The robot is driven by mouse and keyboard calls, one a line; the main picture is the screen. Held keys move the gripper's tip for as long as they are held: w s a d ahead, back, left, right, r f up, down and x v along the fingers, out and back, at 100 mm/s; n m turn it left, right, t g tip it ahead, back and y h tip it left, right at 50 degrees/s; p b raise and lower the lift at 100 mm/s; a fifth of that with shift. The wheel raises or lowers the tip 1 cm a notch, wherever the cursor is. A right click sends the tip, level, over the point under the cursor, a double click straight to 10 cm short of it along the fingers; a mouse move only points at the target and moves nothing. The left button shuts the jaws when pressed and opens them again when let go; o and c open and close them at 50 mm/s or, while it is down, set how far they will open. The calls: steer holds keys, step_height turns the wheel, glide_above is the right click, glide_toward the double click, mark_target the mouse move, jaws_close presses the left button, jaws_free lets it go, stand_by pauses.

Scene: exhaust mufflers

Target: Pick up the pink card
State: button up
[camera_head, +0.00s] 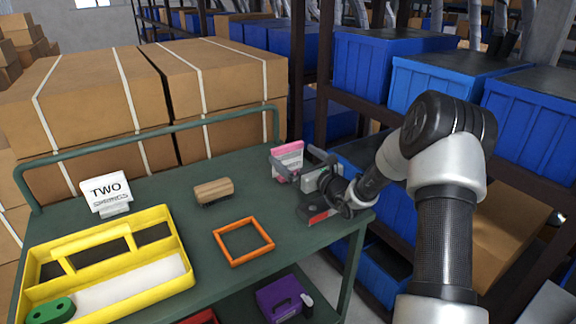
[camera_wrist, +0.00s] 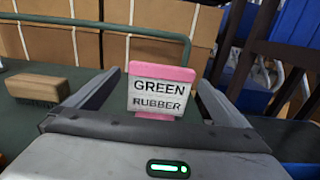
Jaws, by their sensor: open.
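The pink card (camera_head: 287,160) stands upright near the far right corner of the green cart top (camera_head: 165,224). In the wrist view the pink card (camera_wrist: 160,91) shows a white label reading "GREEN RUBBER", with pink above and below it. My gripper (camera_head: 302,163) is open at the card. In the wrist view my gripper (camera_wrist: 158,88) has one finger on each side of the card, with gaps visible on both sides. My gripper hides part of the card in the head view.
A dark item with a red part (camera_head: 318,217) lies below my gripper. A rail (camera_head: 150,132) runs behind.

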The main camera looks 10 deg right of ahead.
mark_target(290, 151)
steer(key=b+x, duration=0.1)
steer(key=x, duration=0.4)
steer(key=shift+w+d+r, duration=0.1)
steer(key=shift+w+d, duration=0.05)
steer(key=shift+c, duration=0.4)
steer(key=c, duration=1.1)
